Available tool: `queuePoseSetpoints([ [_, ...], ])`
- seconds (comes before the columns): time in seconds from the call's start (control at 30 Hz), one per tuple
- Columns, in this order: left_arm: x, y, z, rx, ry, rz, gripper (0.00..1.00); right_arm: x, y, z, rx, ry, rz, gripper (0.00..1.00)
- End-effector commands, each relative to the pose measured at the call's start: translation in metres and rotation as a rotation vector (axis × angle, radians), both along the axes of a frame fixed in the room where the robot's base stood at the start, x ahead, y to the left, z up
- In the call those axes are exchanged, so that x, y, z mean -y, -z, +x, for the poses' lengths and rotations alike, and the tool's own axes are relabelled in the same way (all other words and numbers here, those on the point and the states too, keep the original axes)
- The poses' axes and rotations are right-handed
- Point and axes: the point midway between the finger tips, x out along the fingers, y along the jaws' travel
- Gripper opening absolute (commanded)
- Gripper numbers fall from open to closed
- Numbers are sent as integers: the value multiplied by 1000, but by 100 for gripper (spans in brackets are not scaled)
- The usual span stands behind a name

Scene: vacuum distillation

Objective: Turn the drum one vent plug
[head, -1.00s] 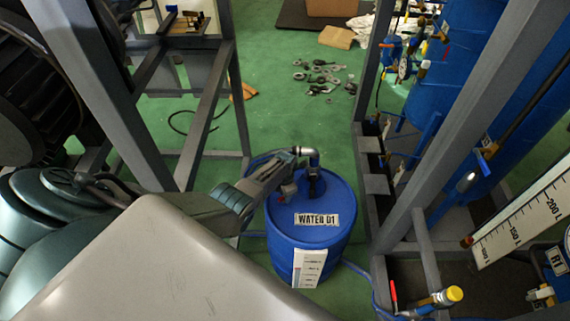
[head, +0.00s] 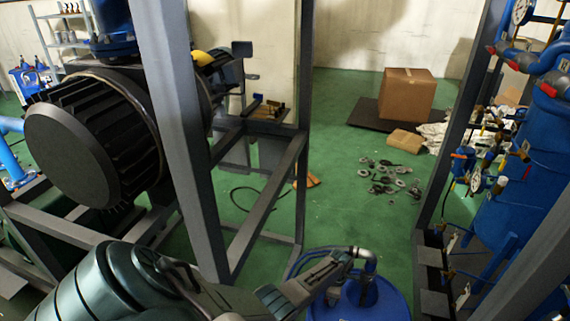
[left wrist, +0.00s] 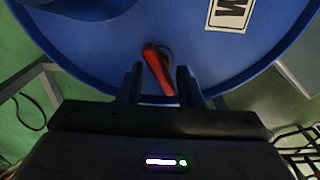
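The blue drum (head: 385,308) is cut off by the bottom edge of the head view, with a pipe elbow (head: 366,256) on its top. In the left wrist view its blue lid (left wrist: 240,62) fills the upper part. A red elongated part, apparently the vent plug (left wrist: 157,66), stands near the lid's rim. My left gripper (left wrist: 160,80) is open, with one finger on each side of the red part's near end. I cannot tell whether the fingers touch it. In the head view my left arm reaches to the drum from the left. My right gripper is not in view.
Grey frame posts (head: 180,130) stand close to my left arm, beside a large dark motor (head: 85,150). A blue vessel with valves (head: 520,190) stands at right.

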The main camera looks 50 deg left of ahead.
Motion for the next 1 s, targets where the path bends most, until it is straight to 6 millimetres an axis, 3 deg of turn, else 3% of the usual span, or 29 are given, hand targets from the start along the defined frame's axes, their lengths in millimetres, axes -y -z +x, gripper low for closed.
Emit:
queuePoseSetpoints([
  [0.57,0,5,0,1,679,1,33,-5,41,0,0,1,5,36],
  [1.0,0,7,0,1,1207,3,33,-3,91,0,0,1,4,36],
])
